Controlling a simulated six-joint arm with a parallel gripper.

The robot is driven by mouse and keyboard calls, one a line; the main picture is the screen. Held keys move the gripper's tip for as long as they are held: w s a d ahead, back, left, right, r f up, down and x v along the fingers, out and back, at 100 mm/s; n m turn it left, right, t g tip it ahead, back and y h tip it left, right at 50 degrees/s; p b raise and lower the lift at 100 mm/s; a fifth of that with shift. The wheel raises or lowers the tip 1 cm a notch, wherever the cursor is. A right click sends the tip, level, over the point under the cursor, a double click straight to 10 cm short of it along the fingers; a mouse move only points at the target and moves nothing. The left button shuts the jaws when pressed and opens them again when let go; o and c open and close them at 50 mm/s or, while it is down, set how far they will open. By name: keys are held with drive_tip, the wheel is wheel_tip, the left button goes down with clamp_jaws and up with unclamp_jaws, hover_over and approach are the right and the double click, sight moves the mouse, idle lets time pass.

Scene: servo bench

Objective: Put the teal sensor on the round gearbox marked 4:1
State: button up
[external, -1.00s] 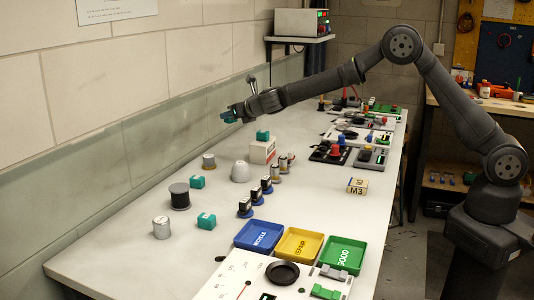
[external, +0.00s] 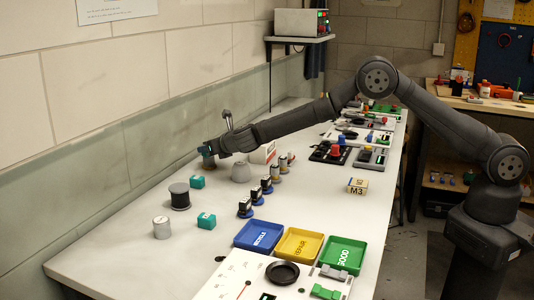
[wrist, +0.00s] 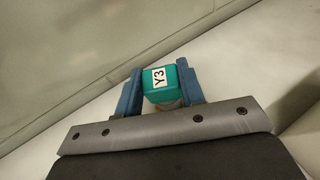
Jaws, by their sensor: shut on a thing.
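My gripper (external: 206,153) is shut on a teal sensor (wrist: 166,84), a small block with a white label reading Y3, held between the blue fingers in the wrist view. In the external view my gripper is low over a small round silver-and-tan piece, mostly hidden by the fingers. A tan round edge (wrist: 168,106) shows by the sensor in the wrist view; I cannot tell whether they touch. Other round pieces are a silver cylinder (external: 161,228), a dark spool-like one (external: 180,196) and a pale domed one (external: 241,172). No 4:1 mark is readable.
Two other teal blocks (external: 197,182) (external: 206,222) lie on the white bench. Several small dark-and-silver parts (external: 255,196) stand in a row. Blue (external: 258,236), yellow (external: 299,245) and green (external: 344,254) trays are at the front. My forearm partly hides a white box (external: 262,152).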

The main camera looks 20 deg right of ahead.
drive_tip(key=shift+f, duration=0.1)
drive_tip(key=o, duration=1)
drive_tip(key=shift+o, duration=0.2)
drive_tip(key=shift+s+d+r, duration=0.15)
drive_tip(key=shift+s+r, duration=0.2)
drive_tip(key=v, duration=1.1)
drive_tip(key=shift+f, duration=0.1)
